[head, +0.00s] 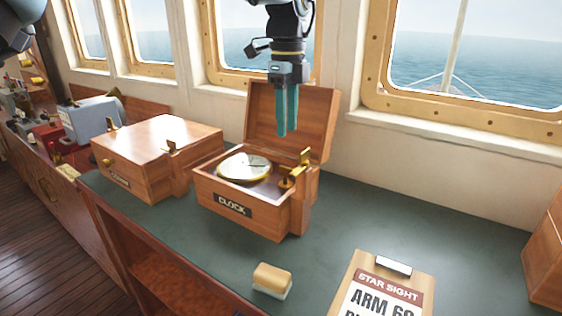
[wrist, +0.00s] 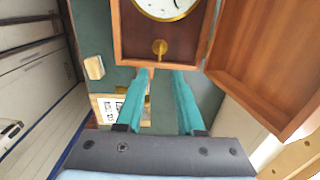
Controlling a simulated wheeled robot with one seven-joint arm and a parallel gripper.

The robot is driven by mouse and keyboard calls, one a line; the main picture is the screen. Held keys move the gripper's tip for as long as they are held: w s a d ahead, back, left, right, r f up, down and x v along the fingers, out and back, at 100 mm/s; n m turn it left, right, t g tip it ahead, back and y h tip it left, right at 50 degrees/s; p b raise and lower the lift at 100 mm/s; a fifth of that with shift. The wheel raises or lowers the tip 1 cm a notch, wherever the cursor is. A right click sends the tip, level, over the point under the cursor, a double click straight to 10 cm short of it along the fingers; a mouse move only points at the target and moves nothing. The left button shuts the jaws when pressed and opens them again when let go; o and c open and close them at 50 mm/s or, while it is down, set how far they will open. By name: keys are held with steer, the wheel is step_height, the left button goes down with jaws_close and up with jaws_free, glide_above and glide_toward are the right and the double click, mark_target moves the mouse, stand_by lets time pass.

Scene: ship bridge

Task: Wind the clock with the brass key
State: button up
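The clock (head: 244,168) has a pale dial with a brass rim and lies face up in an open wooden box (head: 212,191) labelled CLOCK. Its dial is partly cut off at the top of the wrist view (wrist: 172,8). A small brass piece, apparently the key (head: 286,183), is at the right end of the box. It also shows below the dial in the wrist view (wrist: 160,47). My gripper (head: 285,133) points down above the box, in front of the raised lid. In the wrist view its teal fingers (wrist: 163,72) are apart with nothing between them.
The raised lid (head: 295,120) stands behind the box. A closed wooden box (head: 158,152) is to its left. A sponge-like block (head: 272,280) and a STAR SIGHT clipboard (head: 385,285) lie in front. Another wooden box (head: 546,255) is at far right. Green counter (head: 440,215) is clear between.

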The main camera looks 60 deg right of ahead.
mark_target(286, 175)
step_height(286, 175, down, 10)
steer(key=shift+f+p, duration=0.15)
steer(key=shift+p, duration=1)
jaws_close()
